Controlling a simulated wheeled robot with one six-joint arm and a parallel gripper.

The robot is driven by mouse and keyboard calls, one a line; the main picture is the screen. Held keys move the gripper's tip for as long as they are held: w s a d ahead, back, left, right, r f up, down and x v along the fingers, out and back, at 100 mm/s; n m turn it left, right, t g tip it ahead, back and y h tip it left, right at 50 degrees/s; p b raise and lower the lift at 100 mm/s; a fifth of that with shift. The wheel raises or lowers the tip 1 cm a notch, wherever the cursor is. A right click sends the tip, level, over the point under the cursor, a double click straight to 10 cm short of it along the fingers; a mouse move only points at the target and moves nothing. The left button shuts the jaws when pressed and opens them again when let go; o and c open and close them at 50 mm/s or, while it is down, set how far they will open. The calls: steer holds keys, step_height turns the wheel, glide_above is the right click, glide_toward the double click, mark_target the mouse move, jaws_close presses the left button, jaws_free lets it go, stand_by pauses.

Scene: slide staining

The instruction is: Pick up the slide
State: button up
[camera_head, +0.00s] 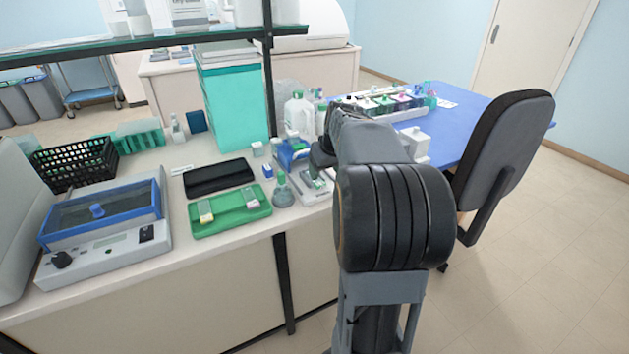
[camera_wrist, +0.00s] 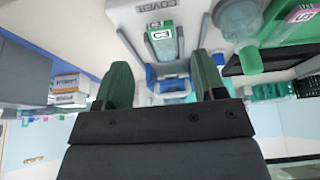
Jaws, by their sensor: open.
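A slide (camera_wrist: 162,42) with a green end marked "C2" lies on a pale plate lettered "COVER", top centre in the wrist view. In the head view, this pale station (camera_head: 308,190) is at the bench's front edge, and its slide is small and partly unclear. My gripper (camera_wrist: 163,82) is open in the wrist view, with its two green fingers apart and nothing between them. The slide shows beyond the fingertips, lined up with the gap. In the head view, my arm hides most of my gripper (camera_head: 321,152).
A conical flask (camera_head: 283,193) stands close beside the station; it also shows in the wrist view (camera_wrist: 236,22). A green tray (camera_head: 230,222) with two slides lies left of it. A blue-and-white device (camera_head: 291,153) stands behind. Bottles (camera_head: 299,113) stand farther back.

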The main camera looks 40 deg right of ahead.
mark_target(320, 183)
steer(key=shift+x, duration=2.75)
steer(key=shift+a, duration=0.15)
steer(key=c, duration=1)
steer(key=shift+r, duration=0.1)
